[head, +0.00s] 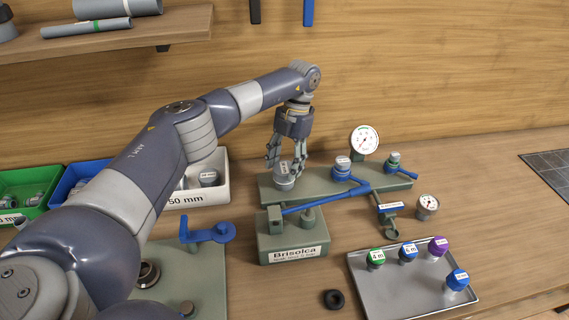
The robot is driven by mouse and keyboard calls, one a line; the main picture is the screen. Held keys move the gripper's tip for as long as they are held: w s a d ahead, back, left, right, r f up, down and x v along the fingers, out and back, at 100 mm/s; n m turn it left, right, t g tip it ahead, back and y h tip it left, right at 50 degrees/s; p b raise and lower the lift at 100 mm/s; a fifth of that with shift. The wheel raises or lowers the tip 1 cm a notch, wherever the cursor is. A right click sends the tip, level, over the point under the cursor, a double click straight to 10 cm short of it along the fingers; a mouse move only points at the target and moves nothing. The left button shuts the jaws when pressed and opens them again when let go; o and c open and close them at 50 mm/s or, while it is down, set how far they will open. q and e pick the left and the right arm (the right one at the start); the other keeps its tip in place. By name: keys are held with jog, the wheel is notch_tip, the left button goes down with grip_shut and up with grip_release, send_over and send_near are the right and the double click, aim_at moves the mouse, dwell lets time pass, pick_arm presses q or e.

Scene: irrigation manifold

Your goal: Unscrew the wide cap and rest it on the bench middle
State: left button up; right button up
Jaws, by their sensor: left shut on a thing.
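The wide cap (284,182) is a grey round cap with a pale label. It is at the left end of the green manifold (330,185), and I cannot tell whether it is seated or slightly raised. My left gripper (286,168) points down from above with its fingers shut on the cap's sides. The bench (480,200) is wooden, with some bare surface in front of the manifold. My right gripper is not in view.
A grey tray (405,302) with several coloured caps stands at the front right. A black ring (333,299) lies left of it. A gauge (364,141) rises behind the manifold. A white bin (215,193) and a blue handle (210,233) are at the left.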

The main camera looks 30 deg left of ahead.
aim_at(284, 167)
pick_arm(q)
jog(key=shift+r+p, duration=1.4)
jog(key=shift+r, duration=0.7)
